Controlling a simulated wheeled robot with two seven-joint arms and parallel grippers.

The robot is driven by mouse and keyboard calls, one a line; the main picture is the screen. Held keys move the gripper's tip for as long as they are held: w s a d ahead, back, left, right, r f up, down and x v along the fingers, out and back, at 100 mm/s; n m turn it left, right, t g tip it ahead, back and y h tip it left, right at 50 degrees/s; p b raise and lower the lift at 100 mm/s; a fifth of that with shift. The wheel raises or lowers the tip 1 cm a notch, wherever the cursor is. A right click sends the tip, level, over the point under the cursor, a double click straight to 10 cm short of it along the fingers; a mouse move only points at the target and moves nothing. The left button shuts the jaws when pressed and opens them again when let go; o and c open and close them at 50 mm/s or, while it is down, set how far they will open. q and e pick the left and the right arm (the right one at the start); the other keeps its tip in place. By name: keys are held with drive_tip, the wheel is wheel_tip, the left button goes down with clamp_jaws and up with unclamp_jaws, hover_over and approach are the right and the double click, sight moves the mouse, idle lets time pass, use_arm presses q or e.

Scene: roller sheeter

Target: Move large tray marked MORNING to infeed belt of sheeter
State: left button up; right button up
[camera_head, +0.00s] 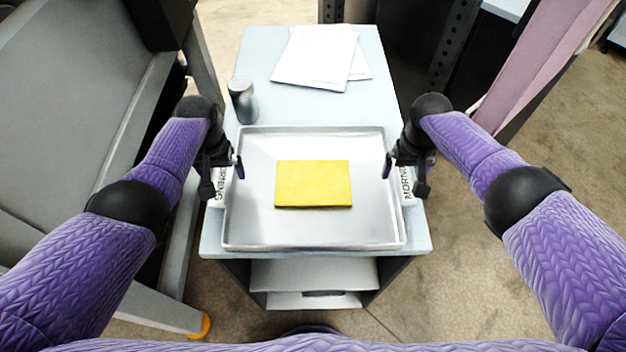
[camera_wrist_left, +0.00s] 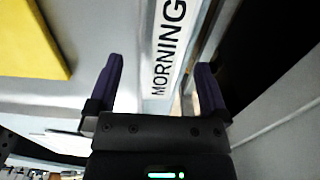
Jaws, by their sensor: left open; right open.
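The large metal tray (camera_head: 315,232) lies flat on a pale cabinet top and carries a yellow slab (camera_head: 313,184). White labels sit at its left and right sides. In the left wrist view the label (camera_wrist_left: 167,48) reads MORNING, and the yellow slab (camera_wrist_left: 30,40) shows at the upper left. My left gripper (camera_head: 228,170) is open at the tray's left side; in the wrist view its fingers (camera_wrist_left: 155,85) stand on either side of the labelled rim. My right gripper (camera_head: 397,168) is open at the tray's right side. I cannot tell whether either touches the tray.
A dark metal cylinder (camera_head: 242,101) stands behind the tray's left corner. White papers (camera_head: 315,58) lie at the back of the cabinet top (camera_head: 262,70). A large grey machine (camera_head: 75,100) stands close on the left. Open floor (camera_head: 555,120) shows to the right.

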use_arm(q)
drive_tip(key=shift+f, duration=0.75)
use_arm(e)
drive_tip(key=shift+f, duration=0.7)
use_arm(q)
clamp_jaws()
use_arm(e)
clamp_jaws()
